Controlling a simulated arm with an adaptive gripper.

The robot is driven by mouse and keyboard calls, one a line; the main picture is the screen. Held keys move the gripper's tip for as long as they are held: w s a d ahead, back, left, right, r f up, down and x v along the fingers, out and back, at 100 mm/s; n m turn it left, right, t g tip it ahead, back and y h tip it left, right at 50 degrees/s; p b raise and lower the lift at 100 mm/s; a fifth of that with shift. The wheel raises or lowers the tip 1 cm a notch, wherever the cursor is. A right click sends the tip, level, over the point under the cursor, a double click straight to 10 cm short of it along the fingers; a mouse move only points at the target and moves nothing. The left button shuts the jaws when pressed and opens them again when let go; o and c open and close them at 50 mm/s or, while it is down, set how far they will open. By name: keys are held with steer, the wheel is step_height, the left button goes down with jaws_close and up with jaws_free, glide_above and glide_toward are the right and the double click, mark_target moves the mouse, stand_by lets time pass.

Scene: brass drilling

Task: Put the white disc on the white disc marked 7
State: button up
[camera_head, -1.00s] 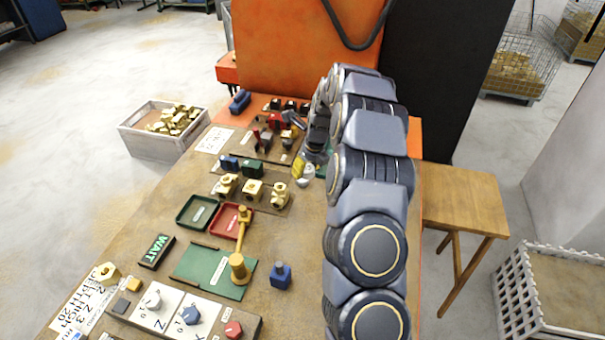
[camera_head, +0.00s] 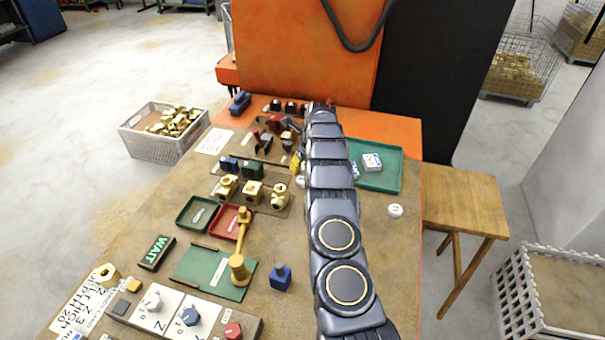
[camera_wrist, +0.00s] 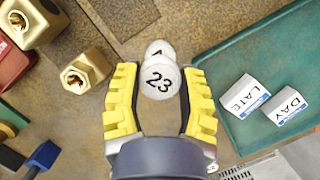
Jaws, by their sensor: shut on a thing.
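My gripper (camera_wrist: 160,85) is shut on a white disc marked 23 (camera_wrist: 161,82), which sits between the yellow fingers in the wrist view. A second white disc (camera_wrist: 157,47) shows just beyond it, partly covered by the held disc. Only part of its mark shows, so I cannot read it surely or tell whether the discs touch. In the head view the gripper (camera_head: 295,163) is largely hidden by my arm, with a white disc (camera_head: 300,182) showing beside it. Another white disc (camera_head: 395,210) with dark marking lies apart on the table at the right.
Brass fittings (camera_wrist: 85,73) stand to the left. A blue-handled item (camera_wrist: 42,157) is at lower left. The table right of my arm is mostly clear.

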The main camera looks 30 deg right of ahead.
mark_target(303, 179)
steer(key=shift+w+f, duration=0.25)
steer(key=shift+f, duration=0.1)
steer(key=shift+d+f, duration=0.1)
steer(key=shift+f, duration=1.3)
steer(key=shift+f, duration=0.2)
steer(key=o, duration=0.9)
steer(key=shift+r, duration=0.1)
steer(key=shift+v, duration=6.15)
